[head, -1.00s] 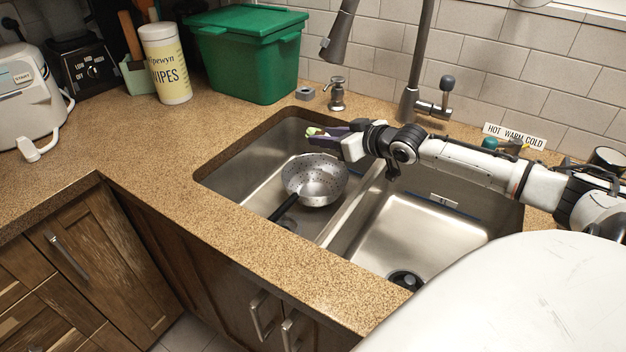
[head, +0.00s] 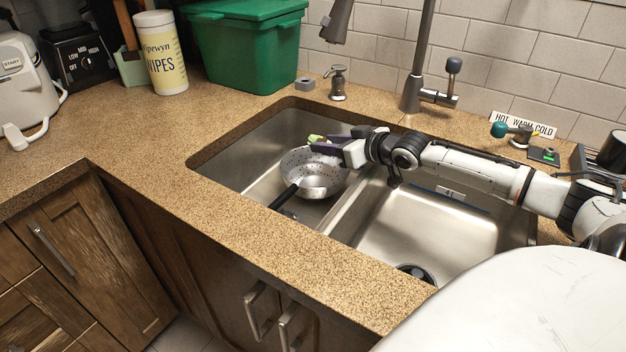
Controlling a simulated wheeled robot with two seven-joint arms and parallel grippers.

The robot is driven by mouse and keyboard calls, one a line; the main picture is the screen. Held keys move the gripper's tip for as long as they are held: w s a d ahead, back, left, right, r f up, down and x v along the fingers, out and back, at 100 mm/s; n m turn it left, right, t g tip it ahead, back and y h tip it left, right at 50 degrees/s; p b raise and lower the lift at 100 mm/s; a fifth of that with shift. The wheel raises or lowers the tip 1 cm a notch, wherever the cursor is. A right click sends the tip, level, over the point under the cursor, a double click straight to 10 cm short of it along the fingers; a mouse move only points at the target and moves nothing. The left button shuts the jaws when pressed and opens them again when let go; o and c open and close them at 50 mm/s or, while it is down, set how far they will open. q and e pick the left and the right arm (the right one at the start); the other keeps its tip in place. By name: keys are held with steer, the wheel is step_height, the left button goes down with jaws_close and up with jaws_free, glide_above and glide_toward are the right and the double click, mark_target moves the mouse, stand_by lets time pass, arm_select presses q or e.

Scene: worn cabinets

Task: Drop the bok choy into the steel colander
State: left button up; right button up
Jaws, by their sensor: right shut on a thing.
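The steel colander (head: 312,177) sits in the left basin of the sink, its black handle pointing to the front left. My right gripper (head: 328,143) reaches in from the right and is over the colander's back rim. It is shut on the bok choy (head: 316,139), a small pale green piece showing at the fingertips. Most of the bok choy is hidden by the dark fingers. It appears above the colander, though the exact height is hard to tell. My left gripper is not in view.
The double sink (head: 345,212) has a divider right of the colander. A tall faucet (head: 417,80) and a soap pump (head: 337,84) stand behind it. A green bin (head: 245,50) and a wipes canister (head: 162,55) stand at the back left. The front counter is clear.

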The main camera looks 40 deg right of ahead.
steer(key=o, duration=1.1)
steer(key=shift+s, duration=0.1)
steer(key=shift+s+r, duration=0.15)
steer(key=shift+s, duration=0.3)
steer(key=p+v, duration=0.4)
steer(key=v, duration=0.5)
steer(key=shift+s+r+p, duration=0.1)
steer(key=shift+r+p, duration=0.05)
steer(key=shift+p, duration=0.15)
